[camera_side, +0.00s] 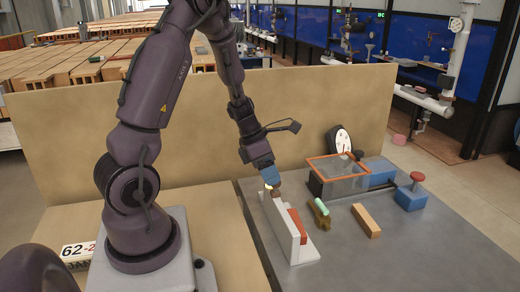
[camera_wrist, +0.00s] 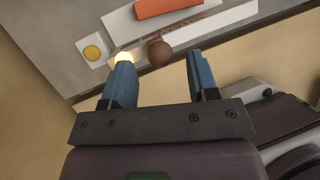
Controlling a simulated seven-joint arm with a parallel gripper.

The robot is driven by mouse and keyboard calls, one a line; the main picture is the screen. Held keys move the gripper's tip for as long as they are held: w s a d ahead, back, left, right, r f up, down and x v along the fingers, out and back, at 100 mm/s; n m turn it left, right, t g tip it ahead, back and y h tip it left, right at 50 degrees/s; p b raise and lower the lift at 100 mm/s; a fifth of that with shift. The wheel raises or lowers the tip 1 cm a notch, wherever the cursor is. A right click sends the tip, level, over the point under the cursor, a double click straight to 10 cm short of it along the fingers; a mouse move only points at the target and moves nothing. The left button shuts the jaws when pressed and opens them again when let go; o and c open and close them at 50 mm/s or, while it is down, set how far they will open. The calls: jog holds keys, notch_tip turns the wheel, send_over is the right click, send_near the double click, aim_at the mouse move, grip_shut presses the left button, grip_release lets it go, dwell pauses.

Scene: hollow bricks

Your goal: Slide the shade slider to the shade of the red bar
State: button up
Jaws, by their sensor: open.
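The red bar (camera_side: 297,225) is fixed on a white stand (camera_side: 277,225) in the side view; in the wrist view the bar (camera_wrist: 168,8) looks orange-red. A dark reddish-brown round knob (camera_wrist: 160,53), apparently the shade slider, sits at the stand's edge; it also shows in the side view (camera_side: 277,192). A small lit lamp (camera_wrist: 124,57) glows beside it. My gripper (camera_wrist: 160,72) is open, its blue fingers apart. In the wrist view the knob appears between and just beyond the fingertips; contact cannot be told. My gripper (camera_side: 270,180) is above the stand's far end in the side view.
A yellow disc on a white plate (camera_wrist: 92,52) lies near the stand. To the right are a green cylinder (camera_side: 321,207), a tan block (camera_side: 366,220), an orange-rimmed clear box (camera_side: 337,176) and a blue block with a red knob (camera_side: 411,197). A tan panel (camera_side: 330,110) stands behind.

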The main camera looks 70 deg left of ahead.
jog(key=v, duration=0.9)
jog(key=shift+r, duration=0.35)
jog(key=shift+s, duration=0.15)
jog(key=s+d+r+m+y, duration=0.1)
jog(key=s+d+r+m, duration=0.1)
jog(key=d+m, duration=0.4)
jog(key=s+d+r+m+t+y, duration=0.1)
jog(key=d+r+m, duration=0.4)
jog(key=m, duration=1.1)
jog(key=s+d+r+m+y, duration=0.1)
jog(key=d+r+m, duration=0.3)
jog(key=d+m, duration=0.5)
jog(key=s+m, duration=0.1)
jog(key=m, duration=0.2)
jog(key=shift+s+r+t, duration=0.25)
jog(key=shift+s+t, duration=0.05)
jog(key=shift+s, duration=0.1)
